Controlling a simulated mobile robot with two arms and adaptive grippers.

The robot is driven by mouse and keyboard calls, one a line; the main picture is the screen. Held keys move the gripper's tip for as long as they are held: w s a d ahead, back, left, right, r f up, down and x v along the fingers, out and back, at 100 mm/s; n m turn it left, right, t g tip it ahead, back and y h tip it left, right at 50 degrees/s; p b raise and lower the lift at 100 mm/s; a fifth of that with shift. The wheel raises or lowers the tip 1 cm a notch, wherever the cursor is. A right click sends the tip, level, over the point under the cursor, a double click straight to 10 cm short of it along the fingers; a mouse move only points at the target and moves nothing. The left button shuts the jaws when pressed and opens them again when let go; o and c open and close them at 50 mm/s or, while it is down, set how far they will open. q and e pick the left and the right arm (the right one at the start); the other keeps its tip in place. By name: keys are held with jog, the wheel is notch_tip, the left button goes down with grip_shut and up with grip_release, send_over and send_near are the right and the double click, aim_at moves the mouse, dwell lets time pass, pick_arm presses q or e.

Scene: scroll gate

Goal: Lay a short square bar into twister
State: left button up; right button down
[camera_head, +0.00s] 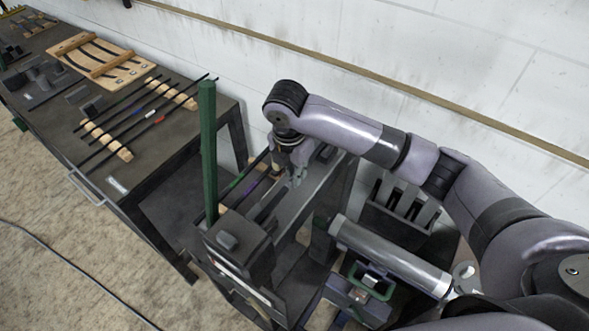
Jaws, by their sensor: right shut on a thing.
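My right gripper (296,179) reaches down from the right over a dark bench-like stand in the middle of the view. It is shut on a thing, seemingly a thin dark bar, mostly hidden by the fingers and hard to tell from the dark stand. Thin bars with green and purple marks (240,182) lie left of the gripper, partly behind the green post. A dark boxy machine (238,241) stands at the stand's near end; I cannot tell for sure whether it is the twister. My left gripper is not in view.
A long dark workbench (185,155) at left holds several bars on wooden racks (108,140) and a wooden board with curved strips (100,55). A green post (208,150) rises near the gripper.

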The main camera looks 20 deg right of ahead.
jog(key=shift+f, duration=0.2)
dwell(0.6)
jog(key=c, duration=1.6)
grip_release()
jog(key=shift+o, duration=0.2)
notch_tip(320, 180, up, 12)
jog(key=a, duration=0.1)
jog(key=shift+s, duration=0.45)
jog(key=shift+s+a+f, duration=0.1)
jog(key=shift+f, duration=0.05)
